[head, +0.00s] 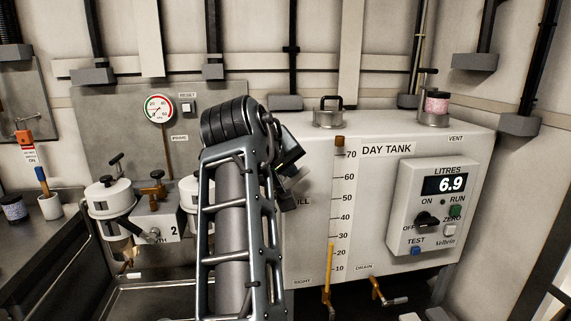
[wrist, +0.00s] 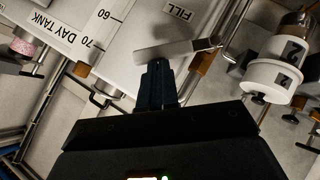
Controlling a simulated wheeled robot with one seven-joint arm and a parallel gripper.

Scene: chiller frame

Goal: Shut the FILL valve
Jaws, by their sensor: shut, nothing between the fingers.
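The FILL label (wrist: 178,12) shows on the pale tank in the wrist view. In the head view my arm hides its first letter, leaving "ILL" (head: 302,201). A flat, pale grey lever (wrist: 172,50) lies just beyond my fingertips in the wrist view, below the label. It runs toward a pipe with a brass-coloured fitting (wrist: 203,62). My gripper (wrist: 157,66) is shut and empty, its tips at or very close to the lever; I cannot tell whether they touch. In the head view my arm covers most of the valve.
The DAY TANK (head: 400,180) carries a level scale and a control box (head: 432,205) reading 6.9. A DRAIN valve (head: 380,291) sits low on its front. White canisters (head: 108,197) and a brass valve (head: 153,190) stand left of my arm.

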